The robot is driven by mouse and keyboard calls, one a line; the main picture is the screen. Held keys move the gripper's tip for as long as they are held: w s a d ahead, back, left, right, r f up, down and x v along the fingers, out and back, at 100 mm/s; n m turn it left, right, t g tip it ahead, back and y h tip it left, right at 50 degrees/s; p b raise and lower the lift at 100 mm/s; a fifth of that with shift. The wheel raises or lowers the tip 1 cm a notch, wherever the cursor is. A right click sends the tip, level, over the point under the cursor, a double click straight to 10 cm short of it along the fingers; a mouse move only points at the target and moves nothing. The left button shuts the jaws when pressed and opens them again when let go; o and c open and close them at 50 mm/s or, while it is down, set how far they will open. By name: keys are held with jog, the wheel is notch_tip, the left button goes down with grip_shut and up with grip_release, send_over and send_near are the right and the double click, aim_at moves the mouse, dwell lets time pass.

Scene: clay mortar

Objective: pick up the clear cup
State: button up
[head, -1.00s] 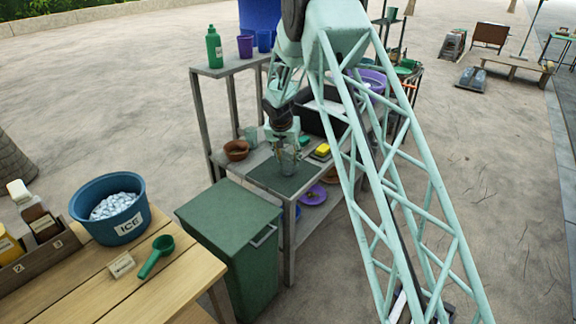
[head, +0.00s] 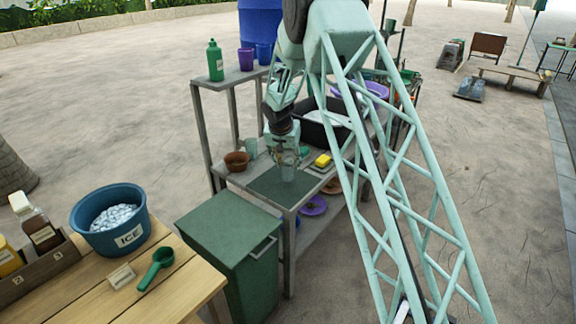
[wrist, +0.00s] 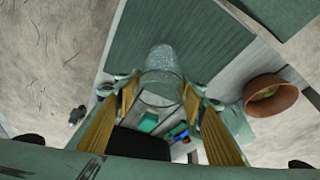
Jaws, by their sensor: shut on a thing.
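The clear cup (wrist: 163,68) stands out in the wrist view between my gripper's fingers, over a dark green mat (wrist: 130,28). In the head view the cup (head: 288,170) is small and see-through, just below my gripper (head: 286,156). It looks upright there. My gripper (wrist: 161,97) is shut on the cup, with a finger on each side. I cannot tell whether the cup's base touches the mat (head: 272,188).
A brown bowl (head: 237,161) and a pale green cup (head: 251,147) stand left of my gripper. A black basin (head: 318,130) is behind. A green bin (head: 232,235) stands in front of the shelf. The mat has bare space.

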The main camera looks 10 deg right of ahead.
jog(key=s+a+r+b, duration=0.1)
jog(key=s+a, duration=0.2)
jog(key=s, duration=1.2)
jog(key=shift+a+r, duration=0.15)
dwell(0.4)
jog(key=s+d+r+n, duration=0.1)
jog(key=s+r, duration=0.2)
jog(key=r, duration=0.4)
jog(key=s+d+r+n, duration=0.1)
jog(key=s+d+r, duration=0.1)
jog(key=r, duration=0.5)
jog(key=shift+s+d+r+y, duration=0.15)
jog(key=shift+s+d+y, duration=0.15)
jog(key=shift+s, duration=0.3)
jog(key=shift+a, duration=0.15)
